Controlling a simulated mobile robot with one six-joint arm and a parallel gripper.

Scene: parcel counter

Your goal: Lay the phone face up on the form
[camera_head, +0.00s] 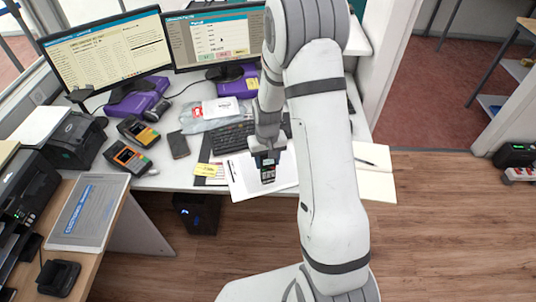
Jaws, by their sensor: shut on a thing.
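A white sheet, likely the form (241,186), lies at the desk's front edge behind and below the device. I cannot tell whether the device touches the sheet. My arm hides the sheet's right part.
A dark flat slab (179,145) lies further left on the desk. A keyboard (231,137), a clear plastic parcel bag (211,114) and a yellow note (208,170) are close by. Two handheld terminals (128,157) stand left.

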